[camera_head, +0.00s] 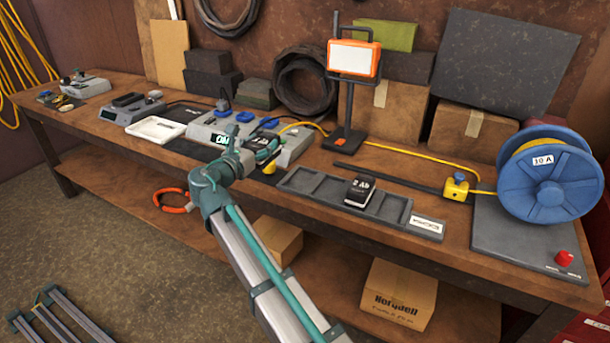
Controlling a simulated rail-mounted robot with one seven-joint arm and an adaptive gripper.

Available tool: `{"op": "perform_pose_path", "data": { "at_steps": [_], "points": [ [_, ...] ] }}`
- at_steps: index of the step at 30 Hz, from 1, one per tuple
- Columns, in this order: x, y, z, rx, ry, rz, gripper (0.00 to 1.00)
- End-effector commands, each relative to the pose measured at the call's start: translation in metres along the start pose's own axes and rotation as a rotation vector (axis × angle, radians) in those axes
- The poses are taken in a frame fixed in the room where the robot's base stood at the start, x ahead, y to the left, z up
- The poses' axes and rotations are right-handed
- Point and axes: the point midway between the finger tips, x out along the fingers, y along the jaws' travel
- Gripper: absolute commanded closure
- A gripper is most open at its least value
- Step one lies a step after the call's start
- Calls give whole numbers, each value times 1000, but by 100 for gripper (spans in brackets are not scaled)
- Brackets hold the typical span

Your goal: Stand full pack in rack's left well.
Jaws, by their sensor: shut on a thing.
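The rack (415,213) is a long, shallow dark grey tray with several wells, near the front of the bench right of my gripper. The rack's left well (299,181) looks empty. My gripper (256,151) is over the bench, left of the rack, in front of the grey charging station. It is shut on a dark pack (265,146) with white and green marks. The fingers partly hide this pack, and its lettering is too small to read.
An orange work lamp (353,60) stands behind the rack. A yellow cable (420,161) runs to the blue reel (545,185) at right. A white tray (155,129) lies at left.

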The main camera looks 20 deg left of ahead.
Motion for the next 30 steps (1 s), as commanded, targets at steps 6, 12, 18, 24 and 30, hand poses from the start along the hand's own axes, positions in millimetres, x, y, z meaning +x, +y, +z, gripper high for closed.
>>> {"op": "perform_pose_path", "data": {
  "at_steps": [6,12,18,24,30],
  "points": [
    [41,-24,-20,-2,-1,-3,94],
    [74,-42,-46,-4,-1,-2,94],
    [94,-52,-73,-3,-1,0,94],
    [100,-55,-82,-2,-2,1,94],
    [108,-60,-98,-2,0,1,94]
  ]
}}
